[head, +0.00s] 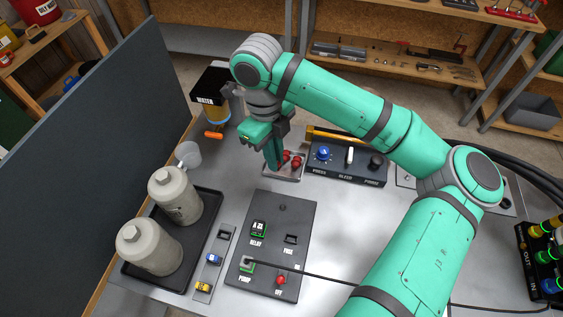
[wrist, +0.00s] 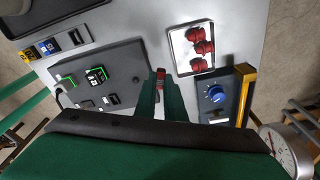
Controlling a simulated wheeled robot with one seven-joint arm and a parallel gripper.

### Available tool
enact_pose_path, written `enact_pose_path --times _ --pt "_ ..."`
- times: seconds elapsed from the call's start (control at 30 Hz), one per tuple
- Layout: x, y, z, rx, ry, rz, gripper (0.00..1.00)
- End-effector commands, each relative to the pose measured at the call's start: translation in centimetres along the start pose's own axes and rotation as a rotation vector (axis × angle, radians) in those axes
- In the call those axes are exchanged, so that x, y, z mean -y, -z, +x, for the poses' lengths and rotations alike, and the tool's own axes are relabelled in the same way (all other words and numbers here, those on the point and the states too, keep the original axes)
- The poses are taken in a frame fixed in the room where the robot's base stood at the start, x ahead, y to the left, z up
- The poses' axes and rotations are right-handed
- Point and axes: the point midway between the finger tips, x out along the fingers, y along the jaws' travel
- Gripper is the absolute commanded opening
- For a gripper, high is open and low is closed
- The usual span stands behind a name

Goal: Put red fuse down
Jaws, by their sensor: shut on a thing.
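My gripper (head: 273,166) is shut on the red fuse (wrist: 160,76), whose end shows between the fingertips in the wrist view. In the head view the fingers hide it. The gripper points down between the black panel (head: 265,216) and the small metal tray (head: 285,177). I cannot tell how high the fuse hangs. The fuse rack (head: 202,291) stands left of the panel, with a blue fuse (head: 214,259), a yellow fuse (head: 203,286) and an empty-looking slot at its far end. The panel's FUSE socket (head: 291,239) looks dark and empty.
Red parts (head: 296,163) lie in the metal tray. A pump control box (head: 346,175) stands right of it. Two grey canisters (head: 151,249) stand in a black tray at left. A black cable (head: 330,279) crosses the table. Bare metal lies right of the panel.

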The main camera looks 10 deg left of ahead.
Motion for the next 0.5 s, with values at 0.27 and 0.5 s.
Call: enact_pose_path --times 0.27,0.5 --pt "3.0 -1.3 3.9 -0.002 -0.002 0.000 0.00" --pt "3.9 -1.8 5.0 -0.001 -0.002 0.000 0.00"
